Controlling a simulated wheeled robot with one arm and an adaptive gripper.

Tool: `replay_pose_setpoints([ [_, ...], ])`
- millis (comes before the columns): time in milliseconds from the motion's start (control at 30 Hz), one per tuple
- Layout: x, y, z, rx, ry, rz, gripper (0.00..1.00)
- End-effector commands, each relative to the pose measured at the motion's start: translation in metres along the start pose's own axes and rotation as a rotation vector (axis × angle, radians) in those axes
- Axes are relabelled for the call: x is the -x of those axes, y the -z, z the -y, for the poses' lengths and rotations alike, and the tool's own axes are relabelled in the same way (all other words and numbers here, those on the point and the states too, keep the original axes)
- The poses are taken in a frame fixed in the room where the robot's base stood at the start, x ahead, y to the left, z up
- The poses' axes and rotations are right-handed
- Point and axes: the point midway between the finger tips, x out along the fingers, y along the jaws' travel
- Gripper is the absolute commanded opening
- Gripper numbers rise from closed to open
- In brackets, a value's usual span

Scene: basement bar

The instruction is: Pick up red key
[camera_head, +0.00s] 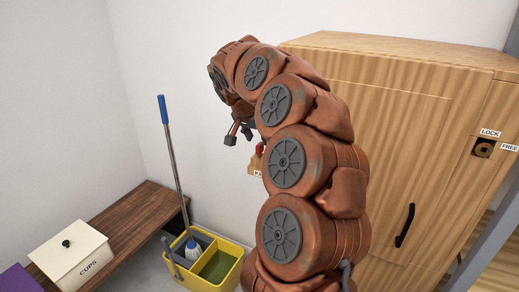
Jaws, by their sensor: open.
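A small red object, which looks like the red key (260,149), shows just left of my arm, partly hidden behind it. It is at a small wooden holder (254,163) with a label that begins with "K"; the rest of the label is hidden. My gripper (239,136) is open, points downward and appears just above and left of the red object. It looks empty and apart from the key, though the exact distance cannot be told.
A large wooden cabinet (385,110) with a black handle and a lock marked "LOCK" and "FREE" stands at right. A yellow mop bucket (232,250) with a mop (172,150) stands below. A wooden bench (130,222) holds a white "CUPS" box (72,258) at left.

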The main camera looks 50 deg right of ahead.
Motion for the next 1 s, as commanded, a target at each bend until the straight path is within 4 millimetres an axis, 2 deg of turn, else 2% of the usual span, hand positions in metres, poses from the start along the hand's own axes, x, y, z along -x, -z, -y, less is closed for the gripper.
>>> replay_pose_setpoints([
  [400,-0.044,-0.006,-0.002,0.004,-0.004,0.003,0.46],
  [700,-0.048,-0.007,-0.001,0.004,-0.002,0.002,0.46],
  [1000,-0.048,-0.007,-0.001,0.004,-0.001,0.002,0.15],
])
